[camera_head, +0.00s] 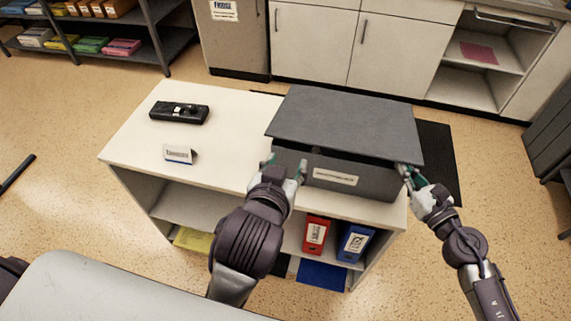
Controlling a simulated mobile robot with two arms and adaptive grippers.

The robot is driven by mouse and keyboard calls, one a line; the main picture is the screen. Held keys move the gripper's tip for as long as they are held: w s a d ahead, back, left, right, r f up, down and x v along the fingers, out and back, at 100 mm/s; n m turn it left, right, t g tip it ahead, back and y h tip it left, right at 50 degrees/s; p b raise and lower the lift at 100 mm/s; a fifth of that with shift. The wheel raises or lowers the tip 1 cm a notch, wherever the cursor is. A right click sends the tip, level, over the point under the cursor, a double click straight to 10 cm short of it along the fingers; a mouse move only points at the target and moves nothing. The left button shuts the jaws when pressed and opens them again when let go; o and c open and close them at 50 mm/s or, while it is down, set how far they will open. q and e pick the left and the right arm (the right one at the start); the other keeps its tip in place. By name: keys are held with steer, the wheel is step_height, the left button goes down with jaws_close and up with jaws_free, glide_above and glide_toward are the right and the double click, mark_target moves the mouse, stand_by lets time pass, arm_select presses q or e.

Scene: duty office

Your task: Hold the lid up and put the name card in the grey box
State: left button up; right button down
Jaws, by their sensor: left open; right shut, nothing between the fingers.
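The grey box (378,183) stands on the right part of the white cabinet top, with a label on its front. Its lid (345,120) is slightly raised, with a dark gap along the front edge. The name card (179,154), a small white tent-shaped card, stands on the cabinet top left of the box. My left gripper (284,167) is open in front of the box's left front side, with nothing visible between its fingers. My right gripper (408,172) is shut and empty at the box's right front corner, by the lid's edge; whether it touches the lid is hard to tell.
A black device (179,112) lies at the back left of the white cabinet top (133,139). A red binder (316,236) and a blue binder (354,243) stand on the shelf below. The top around the name card is free. White cupboards stand behind.

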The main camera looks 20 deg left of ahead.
mark_target(387, 176)
steer(key=shift+f, duration=0.1)
steer(key=shift+s+f, duration=0.2)
steer(key=shift+f, duration=1.55)
steer(key=shift+f, duration=1.75)
steer(key=s, duration=0.9)
steer(key=shift+w, duration=4.35)
